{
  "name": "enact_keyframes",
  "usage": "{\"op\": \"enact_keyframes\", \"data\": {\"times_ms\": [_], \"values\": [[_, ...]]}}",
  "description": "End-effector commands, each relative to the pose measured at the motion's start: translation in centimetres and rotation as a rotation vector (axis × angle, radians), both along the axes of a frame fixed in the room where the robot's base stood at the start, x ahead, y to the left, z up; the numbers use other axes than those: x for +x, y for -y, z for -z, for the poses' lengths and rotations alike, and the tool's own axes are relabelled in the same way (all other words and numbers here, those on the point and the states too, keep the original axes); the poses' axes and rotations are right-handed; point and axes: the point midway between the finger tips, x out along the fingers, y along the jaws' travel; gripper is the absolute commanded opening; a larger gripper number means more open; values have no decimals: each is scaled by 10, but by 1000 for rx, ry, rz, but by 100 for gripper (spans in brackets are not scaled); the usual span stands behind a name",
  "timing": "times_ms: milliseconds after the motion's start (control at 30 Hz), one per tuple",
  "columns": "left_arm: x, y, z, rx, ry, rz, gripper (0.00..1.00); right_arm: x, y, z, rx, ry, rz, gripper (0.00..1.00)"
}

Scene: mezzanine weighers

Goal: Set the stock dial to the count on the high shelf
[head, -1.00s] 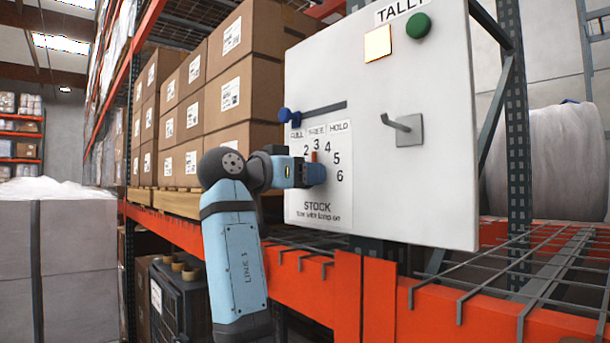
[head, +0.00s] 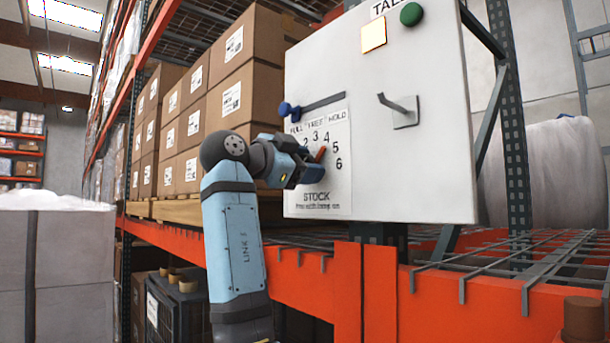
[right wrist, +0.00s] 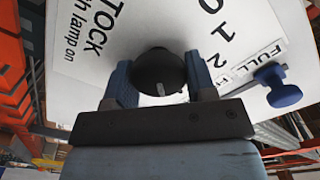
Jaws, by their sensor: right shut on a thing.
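The stock dial is on the lower left of a white panel (head: 430,150), on a white scale plate (head: 326,198) marked STOCK. Its orange pointer (head: 321,154) tilts up and right, around 4 to 5; I cannot tell exactly which. My right gripper (head: 309,170) is shut on the dial's knob and hides part of the scale. In the right wrist view the dark round knob (right wrist: 160,72) sits between the two fingers, beside the numbers 0, 1 and 2. Brown cartons (head: 235,80) are stacked on the shelf to the left. My left gripper is not in view.
A blue slider knob (head: 290,110) sits at the left end of a slot above FULL. The panel also has a glowing square lamp (head: 374,36), a green button (head: 411,14) and a grey hook (head: 401,109). An orange beam (head: 450,312) runs below.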

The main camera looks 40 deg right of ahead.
Motion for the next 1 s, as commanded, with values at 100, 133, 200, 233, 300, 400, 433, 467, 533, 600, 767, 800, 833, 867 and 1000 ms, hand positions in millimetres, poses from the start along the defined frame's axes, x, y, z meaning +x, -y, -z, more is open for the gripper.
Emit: {"op": "enact_keyframes", "data": {"times_ms": [100,133,200,233,300,400,433,467,533,600,767,800,833,867,1000], "values": [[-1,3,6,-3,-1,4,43,0,0,2,6,88,1,27],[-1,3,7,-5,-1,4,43,-1,0,2,8,108,1,27],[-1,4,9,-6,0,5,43,-1,0,2,11,153,1,27],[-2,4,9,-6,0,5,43,-1,0,1,12,169,0,27],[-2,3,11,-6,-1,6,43,-1,0,1,15,204,0,27],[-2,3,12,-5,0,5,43,-1,0,1,18,243,0,27],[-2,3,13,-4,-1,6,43,-1,0,1,18,252,0,27],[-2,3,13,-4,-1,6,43,-1,0,1,19,261,0,27],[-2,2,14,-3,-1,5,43,-1,0,1,20,277,0,27],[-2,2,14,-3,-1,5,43,-1,0,1,21,289,0,27],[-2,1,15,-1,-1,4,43,-1,0,1,22,300,0,27],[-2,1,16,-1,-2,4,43,-1,0,1,22,301,0,27],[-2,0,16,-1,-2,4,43,-1,0,1,22,301,0,27],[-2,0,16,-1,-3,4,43,-1,0,1,22,301,0,27],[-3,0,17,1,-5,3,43,-1,0,1,22,301,0,27]]}}
